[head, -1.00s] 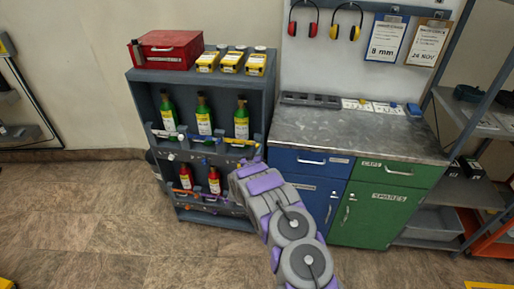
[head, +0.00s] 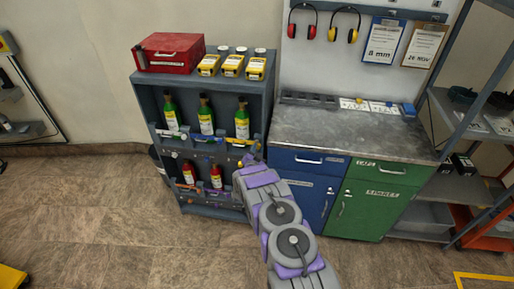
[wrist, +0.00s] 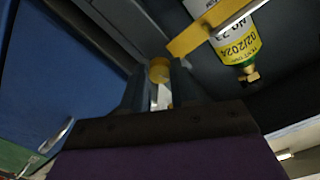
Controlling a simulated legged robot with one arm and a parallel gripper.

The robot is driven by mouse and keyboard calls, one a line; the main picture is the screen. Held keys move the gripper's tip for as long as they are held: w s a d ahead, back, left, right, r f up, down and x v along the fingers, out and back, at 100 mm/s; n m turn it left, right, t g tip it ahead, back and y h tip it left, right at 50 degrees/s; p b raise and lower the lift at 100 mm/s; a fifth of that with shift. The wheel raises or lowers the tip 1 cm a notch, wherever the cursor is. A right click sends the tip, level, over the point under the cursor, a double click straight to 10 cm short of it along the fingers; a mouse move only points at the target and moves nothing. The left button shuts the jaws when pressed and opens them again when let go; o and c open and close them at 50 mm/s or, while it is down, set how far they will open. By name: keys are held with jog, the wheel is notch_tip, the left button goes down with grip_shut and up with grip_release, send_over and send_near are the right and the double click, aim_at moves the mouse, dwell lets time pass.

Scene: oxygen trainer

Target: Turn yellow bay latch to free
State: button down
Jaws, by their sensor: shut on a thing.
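My gripper (wrist: 157,92) is shut on a small yellow latch (wrist: 159,72), which shows between its fingertips in the wrist view. In the head view the yellow latch (head: 240,164) shows as a small spot at the right side of the grey rack (head: 220,149), below the right bottle of the upper row. My arm hides the rack's lower right part and the fingertips there. I cannot tell the latch's exact angle.
A red toolbox (head: 170,52) and several yellow boxes stand on the rack. Red bottles (head: 216,177) sit in its lower row. A blue cabinet (head: 308,160) and a green cabinet (head: 380,192) stand close to the right of the rack.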

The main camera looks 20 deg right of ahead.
jog(key=shift+s+f+m+p, duration=0.15)
jog(key=shift+m+p, duration=1)
jog(key=shift+m, duration=0.65)
jog(key=c, duration=1)
grip_release()
jog(key=shift+f, duration=0.1)
jog(key=shift+c, duration=0.2)
jog(key=shift+o, duration=0.8)
jog(key=p+v, duration=0.2)
jog(key=v, duration=1.5)
jog(key=shift+s, duration=0.1)
